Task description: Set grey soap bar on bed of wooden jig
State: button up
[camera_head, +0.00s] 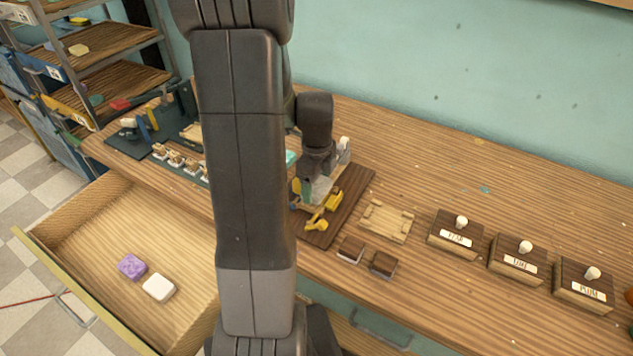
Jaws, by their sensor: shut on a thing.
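My gripper (318,178) is right of my upright arm link, over the dark wooden board of a jig (347,203). It is shut on a pale grey block (319,190), which looks like the grey soap bar. The jig carries yellow clamp parts (333,201) in front of and beside the block. The gripper and my arm hide much of the jig's bed, so I cannot tell whether the block touches it.
A pale wooden tray (387,221) and two small dark blocks (351,250) lie right of the jig. Several labelled boxes with white knobs (525,247) stand farther right. An open drawer (100,235) at left holds a purple soap (131,267) and a white soap (159,288).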

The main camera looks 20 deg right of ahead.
jog(key=shift+f+b, duration=0.3)
jog(key=shift+f, duration=0.1)
dwell(0.3)
jog(key=o, duration=1.1)
jog(key=shift+o, duration=0.2)
jog(key=shift+r+p, duration=2.35)
jog(key=shift+r, duration=0.7)
